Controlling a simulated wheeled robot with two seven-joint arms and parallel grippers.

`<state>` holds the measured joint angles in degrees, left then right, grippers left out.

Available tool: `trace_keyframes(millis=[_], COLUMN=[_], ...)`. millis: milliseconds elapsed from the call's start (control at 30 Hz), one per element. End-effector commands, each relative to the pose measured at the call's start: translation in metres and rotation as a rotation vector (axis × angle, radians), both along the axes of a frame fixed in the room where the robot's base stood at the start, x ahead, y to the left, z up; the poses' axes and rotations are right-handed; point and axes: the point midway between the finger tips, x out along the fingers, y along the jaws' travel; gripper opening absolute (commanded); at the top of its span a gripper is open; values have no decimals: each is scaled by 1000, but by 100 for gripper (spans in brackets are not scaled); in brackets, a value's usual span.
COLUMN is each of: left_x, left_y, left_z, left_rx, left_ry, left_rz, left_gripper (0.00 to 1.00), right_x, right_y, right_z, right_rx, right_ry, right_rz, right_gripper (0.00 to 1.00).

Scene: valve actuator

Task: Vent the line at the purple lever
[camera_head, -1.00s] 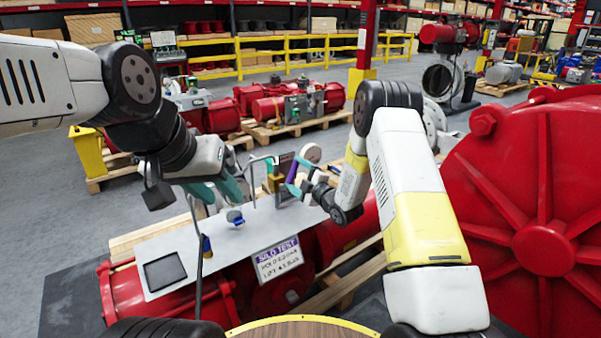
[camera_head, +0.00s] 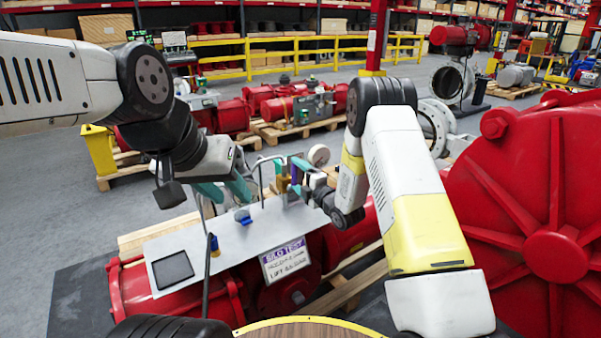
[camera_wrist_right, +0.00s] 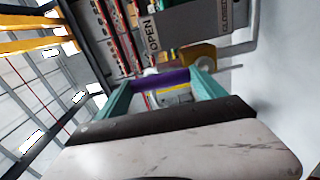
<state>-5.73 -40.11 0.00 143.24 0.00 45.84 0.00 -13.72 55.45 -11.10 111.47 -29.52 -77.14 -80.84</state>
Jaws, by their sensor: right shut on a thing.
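The purple lever (camera_wrist_right: 160,79) lies across the right wrist view, between the two teal fingers of my right gripper (camera_wrist_right: 160,90). The gripper is shut on it. In the head view my right gripper (camera_head: 301,176) is at the back right of the grey panel (camera_head: 215,245), beside a brass-coloured fitting (camera_head: 283,183), and mostly hides the lever. An "OPEN" label (camera_wrist_right: 152,36) and a "CLOSED" label (camera_wrist_right: 226,12) show on a plate beyond the lever. My left gripper (camera_head: 232,192) has its teal fingers apart, empty, over the panel's back left.
A blue knob (camera_head: 243,216) and a bent grey pipe (camera_head: 262,178) stand on the panel near my left gripper. A sign (camera_head: 286,259) hangs at its front edge. A large red flanged housing (camera_head: 540,220) fills the right side. The panel's front left holds a dark screen (camera_head: 173,270).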

Motion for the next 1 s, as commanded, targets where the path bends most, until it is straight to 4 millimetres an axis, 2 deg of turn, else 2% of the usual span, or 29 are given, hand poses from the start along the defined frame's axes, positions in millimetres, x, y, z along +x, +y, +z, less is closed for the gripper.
trace_keyframes(millis=[167,200,300,633,1000], left_x=[0,0,0,0,0], left_y=[0,0,0,0,0], left_z=[0,0,0,0,0], left_rx=[0,0,0,0,0], left_ry=[0,0,0,0,0], left_rz=[0,0,0,0,0], left_gripper=[36,36,36,36,36], right_x=[-1,-1,-1,-7,-54], right_y=[0,0,0,-5,-40], right_z=[-2,-2,-1,-1,-1], right_rx=[0,0,0,0,-1], right_ry=[4,4,4,3,4], right_rz=[0,0,0,-1,-1], right_gripper=[6,83,100,100,100])
